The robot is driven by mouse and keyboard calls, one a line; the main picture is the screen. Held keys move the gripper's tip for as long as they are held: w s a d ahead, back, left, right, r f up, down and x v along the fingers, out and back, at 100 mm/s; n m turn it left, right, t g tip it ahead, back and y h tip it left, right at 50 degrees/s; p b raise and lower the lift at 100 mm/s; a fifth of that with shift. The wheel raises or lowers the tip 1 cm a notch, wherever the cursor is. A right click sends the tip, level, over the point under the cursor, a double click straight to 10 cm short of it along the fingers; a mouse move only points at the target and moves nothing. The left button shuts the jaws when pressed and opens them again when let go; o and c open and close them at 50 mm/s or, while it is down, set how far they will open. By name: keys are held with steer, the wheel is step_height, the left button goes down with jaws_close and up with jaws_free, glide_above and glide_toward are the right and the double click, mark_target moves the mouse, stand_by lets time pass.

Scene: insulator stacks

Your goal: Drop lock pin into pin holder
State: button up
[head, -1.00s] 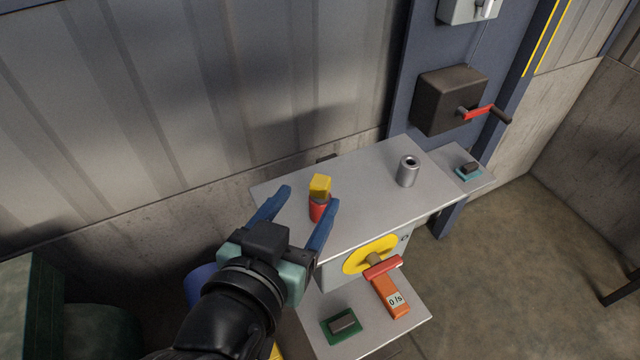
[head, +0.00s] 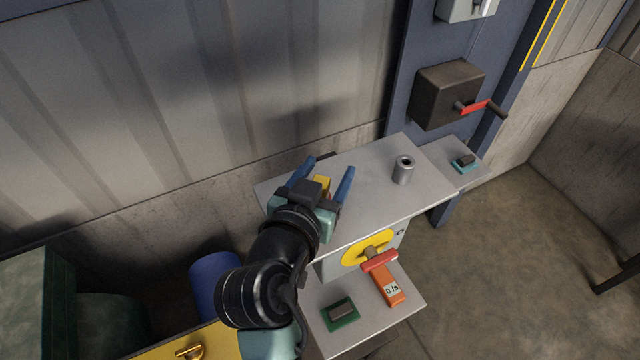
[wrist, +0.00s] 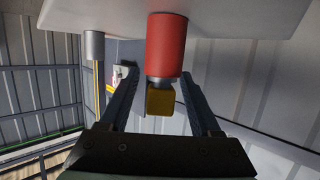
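The lock pin appears to be the upright piece with a yellow block top (head: 322,184) and a red cylindrical body (wrist: 166,45), standing on the grey table (head: 373,203). In the wrist view the yellow block (wrist: 160,101) lies between the spread fingers, with gaps visible. A grey cylinder with a dark hole (head: 403,171), apparently the pin holder, stands upright farther right on the table. It also shows in the wrist view (wrist: 95,45).
A dark box with a red crank (head: 448,95) is on the blue panel behind. A yellow disc with a red-orange handle (head: 368,250) is on the table's front. A lower shelf (head: 365,320) holds a green-based block (head: 341,312). The tabletop between pin and holder is clear.

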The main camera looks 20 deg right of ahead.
jaws_close()
